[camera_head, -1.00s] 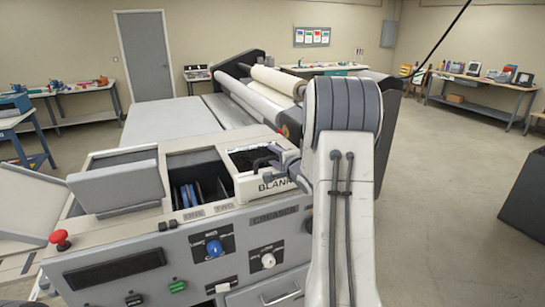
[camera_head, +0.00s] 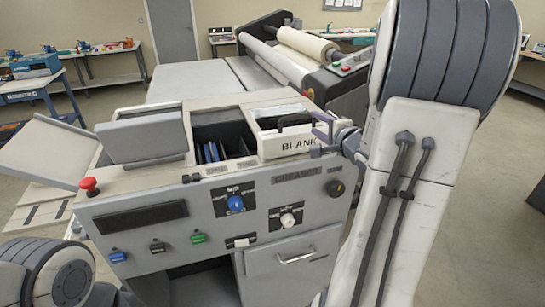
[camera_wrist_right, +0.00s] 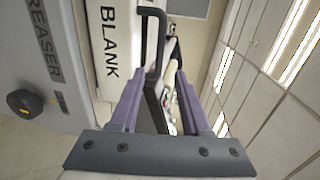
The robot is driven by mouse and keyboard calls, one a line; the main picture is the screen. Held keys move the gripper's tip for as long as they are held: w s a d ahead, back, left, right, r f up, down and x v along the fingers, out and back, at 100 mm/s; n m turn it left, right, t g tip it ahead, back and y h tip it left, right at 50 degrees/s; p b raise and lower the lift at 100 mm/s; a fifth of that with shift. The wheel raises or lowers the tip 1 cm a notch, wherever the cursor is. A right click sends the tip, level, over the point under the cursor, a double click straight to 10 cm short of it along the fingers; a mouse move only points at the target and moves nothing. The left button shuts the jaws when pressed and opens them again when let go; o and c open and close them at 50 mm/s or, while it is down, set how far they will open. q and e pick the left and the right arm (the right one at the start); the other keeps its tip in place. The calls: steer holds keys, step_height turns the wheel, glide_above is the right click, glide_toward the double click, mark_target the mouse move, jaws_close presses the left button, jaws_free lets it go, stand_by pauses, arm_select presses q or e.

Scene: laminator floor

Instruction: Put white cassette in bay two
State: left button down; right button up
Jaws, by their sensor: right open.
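A white box marked BLANK (camera_head: 287,141) sits on the machine's top, with a black handle (camera_head: 293,121) on it. The name white cassette fits this box best, but I cannot be sure. My right gripper (camera_head: 325,133) is at the box's right end. In the right wrist view its purple fingers (camera_wrist_right: 158,95) are open, with the black handle (camera_wrist_right: 152,40) showing between and beyond them. I cannot tell whether they touch it. To the left is an open bay (camera_head: 222,135) with labels ONE (camera_head: 217,169) and TWO (camera_head: 246,163). Blue cassettes (camera_head: 208,152) stand at its left side. My left gripper is out of view.
A raised grey lid (camera_head: 147,138) stands left of the open bay. A red stop button (camera_head: 89,185) is at the panel's left corner. Rollers (camera_head: 270,60) lie behind the box. A black knob (camera_head: 336,188) sits on the front panel below my right gripper.

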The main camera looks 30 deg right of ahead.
steer(key=n+g+y, duration=0.1)
steer(key=n+g, duration=0.2)
steer(key=n, duration=0.3)
glide_toward(275, 139)
steer(key=w+a+f, duration=0.1)
steer(key=w+a, duration=0.1)
steer(key=w, duration=0.2)
steer(key=s+a+f+n+g+y, duration=0.1)
steer(key=s+a+f+n+g, duration=0.1)
steer(key=a+n, duration=0.35)
steer(key=s+a+f+n+g+y, duration=0.1)
steer(key=s+a+f+n+g, duration=0.15)
steer(key=a, duration=0.65)
steer(key=s+a+f+n+g, duration=0.1)
steer(key=s+a+n, duration=0.3)
steer(key=s, duration=0.4)
steer(key=s+a+f+n+g, duration=0.1)
steer(key=s+a+n+g, duration=0.3)
steer(key=s, duration=0.4)
steer(key=s+a+f+n+g+y, duration=0.1)
steer(key=s+a+f+n+g, duration=0.1)
steer(key=s+a+n, duration=0.3)
steer(key=s+a+g, duration=0.1)
steer(key=s+a, duration=0.1)
steer(key=s, duration=0.1)
steer(key=shift+s+a+n, duration=0.15)
steer(key=shift+s+n, duration=0.05)
steer(key=shift+n, duration=0.2)
